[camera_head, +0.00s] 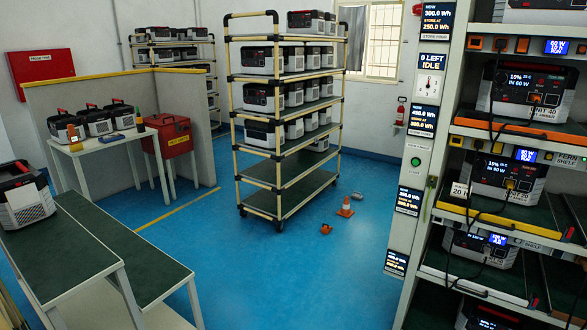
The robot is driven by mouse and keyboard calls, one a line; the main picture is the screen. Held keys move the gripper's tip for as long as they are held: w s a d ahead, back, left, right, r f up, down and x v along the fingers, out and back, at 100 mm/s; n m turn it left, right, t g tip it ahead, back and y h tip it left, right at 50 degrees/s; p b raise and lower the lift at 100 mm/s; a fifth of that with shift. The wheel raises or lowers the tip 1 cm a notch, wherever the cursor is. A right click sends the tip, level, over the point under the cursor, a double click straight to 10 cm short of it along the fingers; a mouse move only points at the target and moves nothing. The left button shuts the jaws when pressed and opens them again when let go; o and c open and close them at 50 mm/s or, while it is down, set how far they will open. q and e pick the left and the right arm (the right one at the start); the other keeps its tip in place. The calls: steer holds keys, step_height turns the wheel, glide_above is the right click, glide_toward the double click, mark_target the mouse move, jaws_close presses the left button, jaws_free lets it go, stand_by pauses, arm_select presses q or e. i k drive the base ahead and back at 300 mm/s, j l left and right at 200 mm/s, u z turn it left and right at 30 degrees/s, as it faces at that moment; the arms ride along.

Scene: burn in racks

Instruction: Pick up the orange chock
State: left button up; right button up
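A small orange object (326,229), which looks like the orange chock, lies on the blue floor in front of the wheeled rack. It is near the rack's front right caster and apart from it. Its exact shape is too small to make out. Neither of my grippers is in view.
An orange and white cone (345,207) stands just behind the chock, with a small grey object (357,196) beyond it. The wheeled rack (283,203) holds several power units. Tables stand at left, a charging rack (405,170) at right.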

mark_target(325, 229)
steer(key=i+z, duration=0.1)
steer(key=i, duration=2.25)
